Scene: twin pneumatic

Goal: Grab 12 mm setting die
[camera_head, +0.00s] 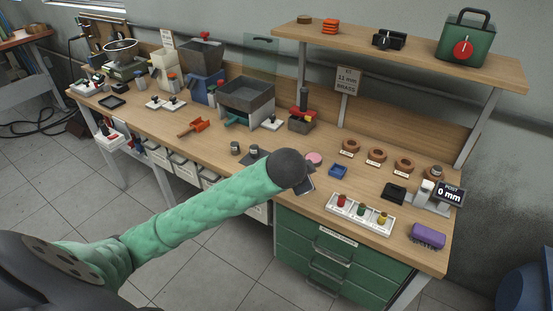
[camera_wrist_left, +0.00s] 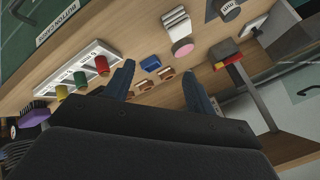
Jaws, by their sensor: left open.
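Two small dark grey cylinders, one at the left (camera_head: 235,148) and one at the right (camera_head: 254,152), stand on the middle of the bench in the head view and look like dies. Their markings are too small to read, so I cannot tell which, if either, is the 12 mm setting die. One grey cylinder (camera_wrist_left: 229,9) shows at the top of the left wrist view. My left gripper (camera_wrist_left: 160,65) is open and empty, its blue fingers apart over the bench. In the head view my arm's dark end mostly hides it. My right gripper is not in view.
A white tray (camera_head: 336,210) of red, green and yellow pieces, a blue dish (camera_head: 338,171), brown rings (camera_head: 376,156) and a purple block (camera_head: 428,236) lie to the right. A small press (camera_head: 302,118) stands behind. The shelf (camera_head: 400,55) overhangs the back. A sign (camera_head: 347,79) reads "11 mm BRASS".

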